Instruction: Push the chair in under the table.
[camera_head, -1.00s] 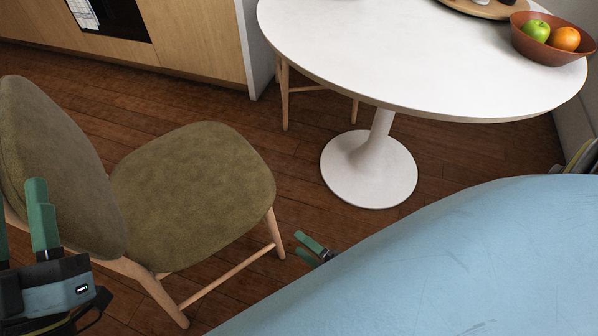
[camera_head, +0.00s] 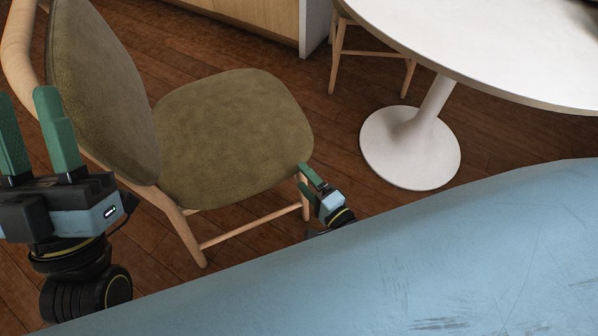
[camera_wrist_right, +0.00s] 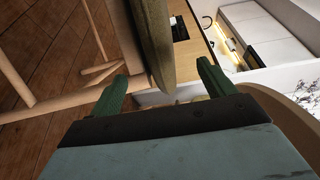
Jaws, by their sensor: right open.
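The chair (camera_head: 235,135) has an olive padded seat and backrest on pale wooden legs. It stands on the floor left of the white round table (camera_head: 515,45), apart from its pedestal. My right gripper (camera_head: 305,180) is open at the seat's near right corner. In the right wrist view, the seat edge (camera_wrist_right: 175,50) shows between my open fingers (camera_wrist_right: 160,85), with wooden legs (camera_wrist_right: 60,103) to the left. Whether the fingers touch the seat is unclear. My left gripper (camera_head: 32,125) is behind the backrest, its fingers apart and empty.
The table's round white base (camera_head: 410,160) stands on the wooden floor, with a clear strip between it and the chair. Another wooden seat's legs (camera_head: 335,65) show beyond the table. A wooden cabinet (camera_head: 260,15) is at the back.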

